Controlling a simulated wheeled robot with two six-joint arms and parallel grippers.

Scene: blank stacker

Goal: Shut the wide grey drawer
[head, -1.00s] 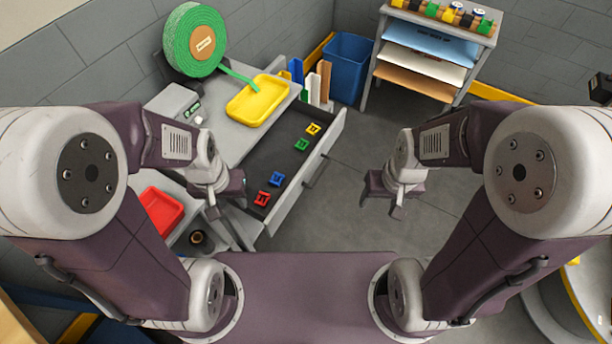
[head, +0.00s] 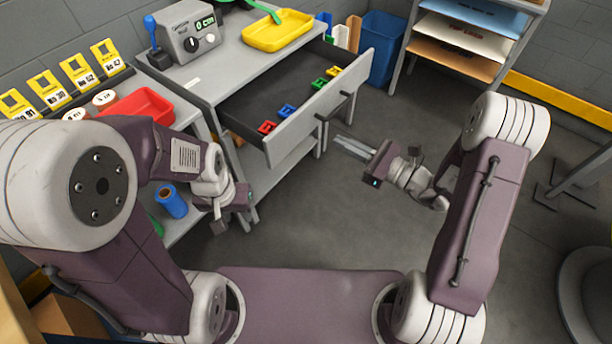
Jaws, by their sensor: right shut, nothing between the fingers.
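The wide grey drawer (head: 310,110) stands pulled out of the grey workbench (head: 228,68). Its dark floor shows, with small red, blue, green and yellow pieces lying along the front. A dark handle (head: 345,98) is on its outer face. My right gripper (head: 341,143) is shut and empty, its fingers pointing left, in front of and below the drawer's front panel. In this view it looks apart from the panel. My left gripper (head: 219,226) hangs to the left of the drawer, near the bench's lower left; its fingers are too hidden to tell open or shut.
A yellow tray (head: 277,32) and a grey device (head: 190,35) stand on the bench top. A red tray (head: 138,104) and a blue spool (head: 171,201) are at the left. A blue bin (head: 381,45) and a shelf rack (head: 405,62) stand behind. The floor before the drawer is clear.

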